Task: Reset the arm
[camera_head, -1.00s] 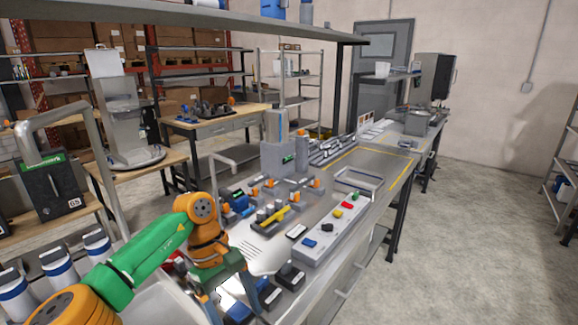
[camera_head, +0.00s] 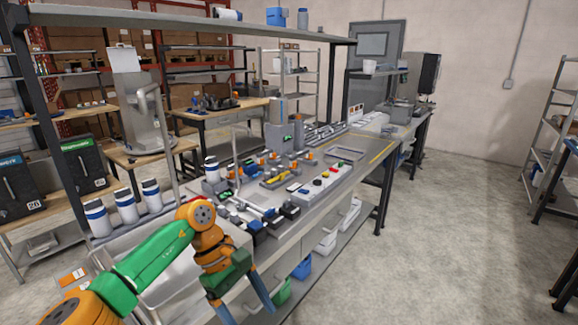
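My green and orange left arm (camera_head: 152,264) reaches in from the lower left. Its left gripper (camera_head: 246,306) points down at the bottom of the head view, in front of the workbench's front edge. Its two blue fingers are spread apart, and I see nothing between them. The fingertips are close to the lower picture edge. My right arm and gripper are not in view.
The metal workbench (camera_head: 343,178) carries a button panel (camera_head: 322,186) and small fixtures. White-and-blue cylinders (camera_head: 126,208) stand at the left, by black dispenser boxes (camera_head: 85,165). Bins (camera_head: 302,268) sit below the bench. The floor (camera_head: 450,240) at right is clear.

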